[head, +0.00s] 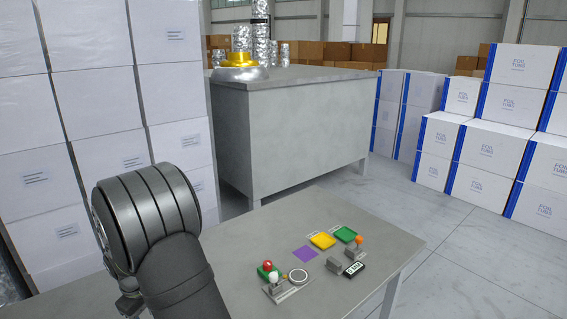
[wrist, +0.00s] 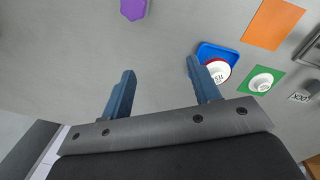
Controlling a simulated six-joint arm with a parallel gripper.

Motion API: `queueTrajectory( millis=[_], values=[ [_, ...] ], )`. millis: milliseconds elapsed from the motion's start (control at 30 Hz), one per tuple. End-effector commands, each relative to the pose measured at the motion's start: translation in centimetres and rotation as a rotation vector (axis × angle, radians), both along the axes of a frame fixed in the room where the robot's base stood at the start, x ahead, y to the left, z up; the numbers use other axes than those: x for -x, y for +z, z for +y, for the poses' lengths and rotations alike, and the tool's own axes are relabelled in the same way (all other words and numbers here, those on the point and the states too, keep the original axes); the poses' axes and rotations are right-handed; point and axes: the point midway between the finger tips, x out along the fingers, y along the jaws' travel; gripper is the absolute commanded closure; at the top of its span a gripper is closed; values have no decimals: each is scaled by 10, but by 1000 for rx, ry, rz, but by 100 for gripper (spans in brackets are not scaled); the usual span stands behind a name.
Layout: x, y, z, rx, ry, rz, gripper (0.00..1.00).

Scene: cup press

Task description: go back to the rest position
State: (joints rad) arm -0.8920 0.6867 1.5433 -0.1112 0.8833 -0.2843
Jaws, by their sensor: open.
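My gripper (wrist: 160,68) shows in the wrist view with its two blue fingers wide apart and nothing between them. It hangs above a bare grey surface. In the head view my dark arm fills the lower left, and the fingers cannot be made out there. In the wrist view a white cup (wrist: 219,72) sits in a blue tray (wrist: 205,52), just right of the right finger. Another white cup (wrist: 262,82) stands on a green square (wrist: 278,75) farther right. Neither cup is held.
A grey cabinet (head: 305,130) stands behind. White boxes (head: 105,105) are stacked close to my arm.

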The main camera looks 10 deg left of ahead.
Motion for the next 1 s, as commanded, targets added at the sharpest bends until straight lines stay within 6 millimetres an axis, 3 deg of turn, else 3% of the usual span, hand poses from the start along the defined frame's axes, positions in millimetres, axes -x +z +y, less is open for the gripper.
queueTrajectory(
  millis=[33,367,1000],
  values=[
    [-1,4,-3,-1,-4,0,44],
    [45,2,53,-6,-130,8,44],
    [145,2,133,-5,-368,12,44]
  ],
)
